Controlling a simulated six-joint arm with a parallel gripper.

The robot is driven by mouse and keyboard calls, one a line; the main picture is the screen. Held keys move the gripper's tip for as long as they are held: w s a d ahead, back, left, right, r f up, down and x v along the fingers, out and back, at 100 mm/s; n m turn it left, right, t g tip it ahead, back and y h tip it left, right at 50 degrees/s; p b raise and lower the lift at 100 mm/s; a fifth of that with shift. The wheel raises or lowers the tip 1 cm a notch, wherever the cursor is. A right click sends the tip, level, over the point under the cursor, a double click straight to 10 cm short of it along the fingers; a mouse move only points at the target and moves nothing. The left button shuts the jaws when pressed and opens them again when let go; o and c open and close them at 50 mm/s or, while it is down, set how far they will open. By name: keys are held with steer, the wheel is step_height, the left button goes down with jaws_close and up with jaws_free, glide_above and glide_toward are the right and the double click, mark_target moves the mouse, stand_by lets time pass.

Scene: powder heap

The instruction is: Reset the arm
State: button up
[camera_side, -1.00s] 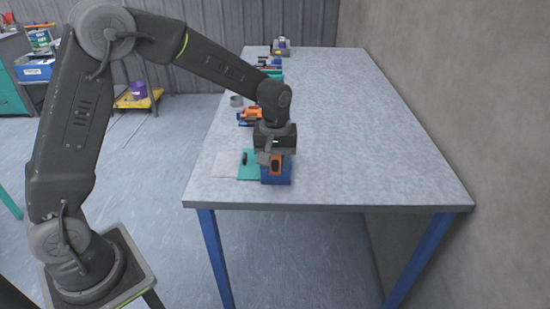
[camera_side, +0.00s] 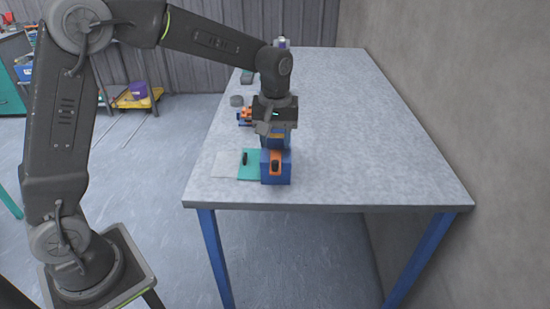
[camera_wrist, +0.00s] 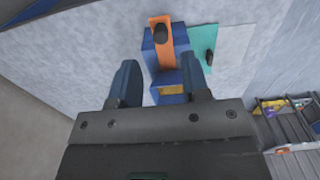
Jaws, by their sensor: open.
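My gripper (camera_side: 270,130) is raised over the near end of the table, pointing down, above and a little behind a blue box (camera_side: 284,178). The box has an orange strip and a dark knob on top. In the wrist view the gripper (camera_wrist: 157,65) has its two fingers spread apart. The blue box (camera_wrist: 151,58) shows beyond and between the fingertips. A smaller blue part with a yellow patch (camera_wrist: 172,90) appears between the fingers; I cannot tell how far below them it is. No grip on anything shows.
A teal pad (camera_side: 250,170) with a small dark object lies left of the box, beside a pale sheet (camera_side: 226,164). Orange and blue items and a grey cup (camera_side: 236,100) stand along the left edge. The table's right side (camera_side: 370,140) is clear, with a wall beyond.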

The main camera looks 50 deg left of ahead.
steer(key=shift+r, duration=0.4)
steer(key=shift+s+r, duration=0.25)
steer(key=s+r+m+t, duration=0.35)
steer(key=s+r, duration=0.35)
steer(key=s, duration=0.4)
steer(key=s+m+t, duration=0.2)
steer(key=s+m, duration=0.3)
steer(key=s, duration=0.7)
steer(key=shift+s+f, duration=0.2)
steer(key=shift+f, duration=0.15)
steer(key=shift+o, duration=0.2)
steer(key=shift+w+a+m, duration=0.1)
steer(key=shift+m, duration=0.15)
stand_by(1.4)
